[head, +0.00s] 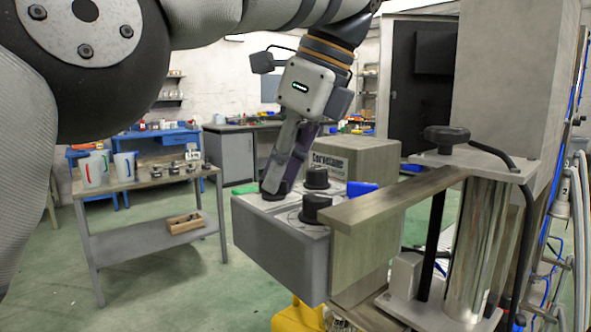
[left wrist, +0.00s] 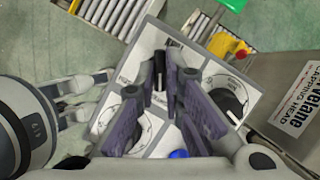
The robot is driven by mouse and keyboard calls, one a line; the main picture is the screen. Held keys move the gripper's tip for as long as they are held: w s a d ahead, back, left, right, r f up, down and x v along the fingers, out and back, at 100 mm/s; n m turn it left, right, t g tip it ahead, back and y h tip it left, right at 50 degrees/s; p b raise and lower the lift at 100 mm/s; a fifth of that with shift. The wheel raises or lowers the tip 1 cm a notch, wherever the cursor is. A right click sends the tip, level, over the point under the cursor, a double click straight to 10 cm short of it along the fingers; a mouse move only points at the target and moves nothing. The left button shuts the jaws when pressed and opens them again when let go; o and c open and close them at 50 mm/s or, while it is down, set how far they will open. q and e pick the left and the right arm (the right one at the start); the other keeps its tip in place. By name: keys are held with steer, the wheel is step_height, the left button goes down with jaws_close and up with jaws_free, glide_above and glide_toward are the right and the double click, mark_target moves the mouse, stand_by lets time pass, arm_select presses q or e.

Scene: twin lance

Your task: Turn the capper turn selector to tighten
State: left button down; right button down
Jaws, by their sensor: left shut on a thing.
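The control panel (head: 293,213) is the pale top of a grey box and carries black knobs on round dials. My left gripper (head: 276,190) points down onto the panel's left end. In the left wrist view its purple-grey fingers (left wrist: 162,92) are shut on a black selector knob (left wrist: 159,66). The fingers hide much of that knob, and I cannot read the dial words. A second knob (head: 316,178) stands at the far side, right of the fingers in the left wrist view (left wrist: 230,102). A third knob (head: 315,208) stands nearer.
A block labelled as a capping head (head: 355,160) stands behind the panel. A wooden beam (head: 395,198) and a metal column (head: 480,240) stand to its right. A blue part (head: 362,188) and a green part (head: 245,188) lie close by. A bench (head: 140,181) with jugs is at left.

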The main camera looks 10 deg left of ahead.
arm_select(q)
steer(key=c, duration=1.7)
jaws_free()
